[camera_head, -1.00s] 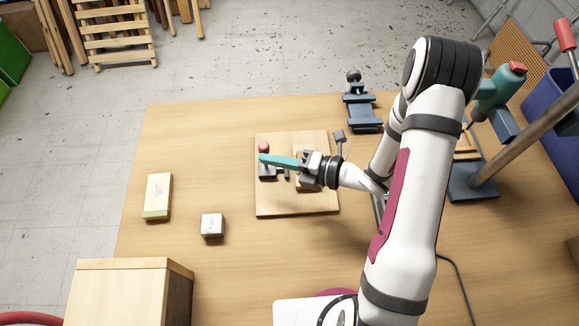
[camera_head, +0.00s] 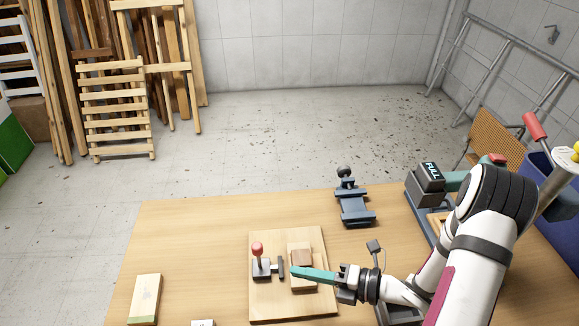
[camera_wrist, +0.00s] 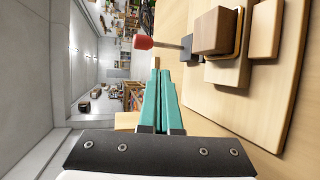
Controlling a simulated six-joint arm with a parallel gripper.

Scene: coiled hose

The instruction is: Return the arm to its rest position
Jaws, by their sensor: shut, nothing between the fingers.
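My gripper (camera_head: 293,271) has long teal fingers and is shut and empty. In the head view it points left over the wooden board (camera_head: 262,309), just in front of the wooden blocks (camera_head: 302,257). In the wrist view the gripper (camera_wrist: 157,72) shows its two fingers together. The board and the wooden block (camera_wrist: 214,32) lie to the right of the fingers there, apart from them. My white arm reaches in from the lower right of the head view.
A toggle clamp with a red knob (camera_head: 257,249) stands on the board. A blue vise (camera_head: 354,205) is behind it. A teal drill press (camera_head: 430,180) stands at the right. A block (camera_head: 144,299) lies at the left.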

